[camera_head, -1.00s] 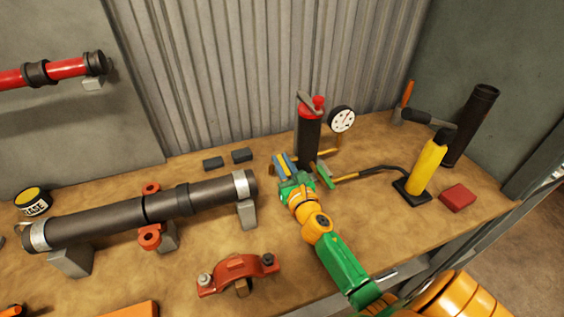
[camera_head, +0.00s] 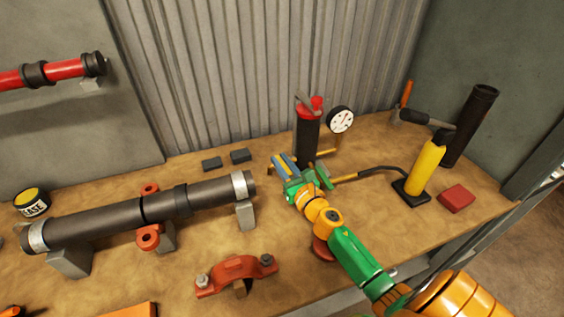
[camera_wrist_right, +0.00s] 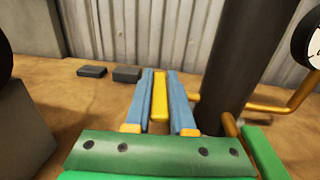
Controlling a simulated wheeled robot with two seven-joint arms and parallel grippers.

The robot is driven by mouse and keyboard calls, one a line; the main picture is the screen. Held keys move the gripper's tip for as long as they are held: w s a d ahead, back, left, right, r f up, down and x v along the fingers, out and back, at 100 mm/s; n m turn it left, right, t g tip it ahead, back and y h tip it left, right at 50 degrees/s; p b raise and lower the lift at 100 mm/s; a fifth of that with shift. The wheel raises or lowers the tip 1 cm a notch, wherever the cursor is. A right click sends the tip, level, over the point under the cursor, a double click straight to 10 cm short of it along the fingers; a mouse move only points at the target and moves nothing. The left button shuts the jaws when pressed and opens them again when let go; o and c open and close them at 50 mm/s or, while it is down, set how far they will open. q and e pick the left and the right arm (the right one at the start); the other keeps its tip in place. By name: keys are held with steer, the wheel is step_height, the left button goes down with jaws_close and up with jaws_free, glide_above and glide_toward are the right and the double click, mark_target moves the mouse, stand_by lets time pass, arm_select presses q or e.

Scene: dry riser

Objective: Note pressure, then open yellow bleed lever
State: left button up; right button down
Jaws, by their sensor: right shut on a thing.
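The pressure gauge (camera_head: 340,119), with a white round face and dark rim, stands beside a black vertical pipe with a red top (camera_head: 307,136). Its reading is too small to tell. My right gripper (camera_head: 283,162) is left of the pipe's lower part. Its blue fingers (camera_wrist_right: 162,100) are shut on the yellow bleed lever (camera_wrist_right: 160,96), which shows as a flat yellow bar between them in the right wrist view. In that view the gauge (camera_wrist_right: 314,42) is cut off at the right edge. The fingers mostly hide the lever in the head view. My left gripper is not in view.
A yellow hand pump (camera_head: 428,166) and a red block (camera_head: 457,198) are to the right. A long dark pipe (camera_head: 100,218) lies on supports at left, with a red coupling (camera_head: 236,275) in front. Two dark blocks (camera_head: 240,156) sit near the wall.

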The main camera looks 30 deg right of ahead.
mark_target(291, 175)
steer(key=c, duration=0.8)
jaws_free()
steer(key=s, duration=0.6)
steer(key=shift+a+f+b, duration=0.1)
steer(key=shift+a+b, duration=0.2)
steer(key=shift+b, duration=0.05)
steer(key=shift+s, duration=0.55)
